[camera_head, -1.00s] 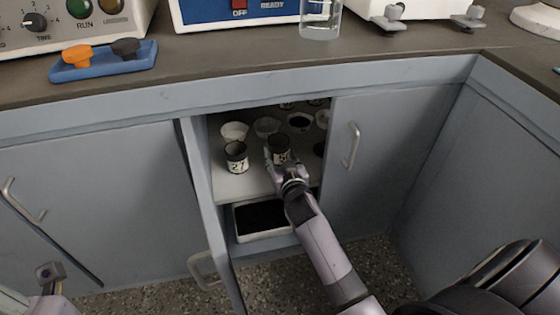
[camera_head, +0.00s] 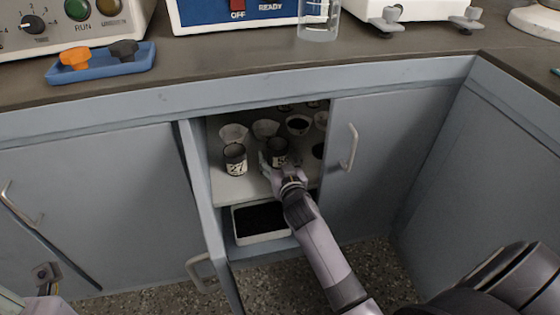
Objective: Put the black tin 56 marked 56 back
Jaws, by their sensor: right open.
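The black tin (camera_head: 278,149) stands upright on the white upper shelf (camera_head: 236,188) inside the open cupboard. Its label is mostly hidden by my gripper, so I cannot read the whole number. My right gripper (camera_head: 271,166) is open at the near side of this tin, with a finger at its left side. I cannot tell whether the fingers touch it. A second black tin, marked 27 (camera_head: 235,160), stands just to the left. My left gripper (camera_head: 46,274) shows only in part at the lower left, and its jaws are unclear.
White bowls (camera_head: 233,132) and a dark-filled bowl (camera_head: 298,124) stand behind the tins. A white tray (camera_head: 262,237) with dark contents sits below the shelf. The open cupboard door (camera_head: 207,220) stands on the left. A blue tray (camera_head: 100,67) lies on the counter.

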